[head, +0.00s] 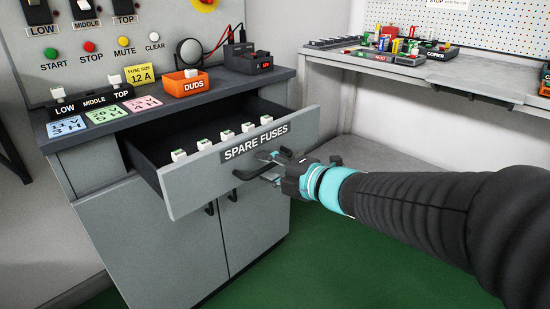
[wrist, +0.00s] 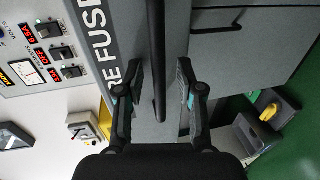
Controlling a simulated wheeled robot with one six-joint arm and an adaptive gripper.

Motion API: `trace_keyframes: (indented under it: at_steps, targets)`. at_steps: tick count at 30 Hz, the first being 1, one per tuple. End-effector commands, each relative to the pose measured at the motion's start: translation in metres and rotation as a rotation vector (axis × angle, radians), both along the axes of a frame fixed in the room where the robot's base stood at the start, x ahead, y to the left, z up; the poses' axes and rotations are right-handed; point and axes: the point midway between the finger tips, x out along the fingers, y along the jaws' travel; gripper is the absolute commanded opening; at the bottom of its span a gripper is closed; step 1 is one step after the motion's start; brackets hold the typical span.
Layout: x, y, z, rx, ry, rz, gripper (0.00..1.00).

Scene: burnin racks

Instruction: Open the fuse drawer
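The fuse drawer (head: 200,190), labelled SPARE FUSES, stands pulled well out of the grey cabinet, and its dark interior shows. Several white fuses (head: 227,134) sit in a row just behind its front panel. Its black bar handle (head: 243,174) is on the front panel below the label; in the wrist view the handle (wrist: 158,60) runs between my fingers. My gripper (head: 270,167) is at the handle, partly hiding it. In the wrist view my gripper (wrist: 157,70) is open, with one finger on each side of the bar and visible gaps.
On the cabinet top stand an orange DUDS bin (head: 185,83), a dark charger box (head: 250,60), coloured cards (head: 103,115) and a switch strip (head: 92,103). Lower cabinet doors (head: 150,250) are shut below the drawer. A grey bench (head: 390,68) with trays is at right. Green floor (head: 360,270) lies in front.

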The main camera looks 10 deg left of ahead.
Motion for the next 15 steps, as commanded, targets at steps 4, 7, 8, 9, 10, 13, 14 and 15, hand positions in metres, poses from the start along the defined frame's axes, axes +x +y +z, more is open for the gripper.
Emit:
trace_keyframes:
  at_steps: [4,7,8,9,10,13,14,15]
  targets:
    - [0.001,-0.001,0.000,0.000,0.000,-0.002,0.37]
    - [0.000,-0.002,0.001,0.000,-0.001,-0.003,0.37]
    - [0.000,-0.003,0.001,0.000,-0.001,-0.003,0.37]
    - [-0.002,-0.005,0.002,0.001,-0.003,-0.004,0.37]
    - [-0.003,-0.007,0.003,0.000,-0.003,-0.004,0.37]
    - [-0.010,-0.018,0.006,0.001,-0.004,-0.007,0.37]
    - [-0.013,-0.022,0.007,0.000,-0.005,-0.006,0.37]
    - [-0.017,-0.028,0.008,0.000,-0.003,-0.008,0.37]
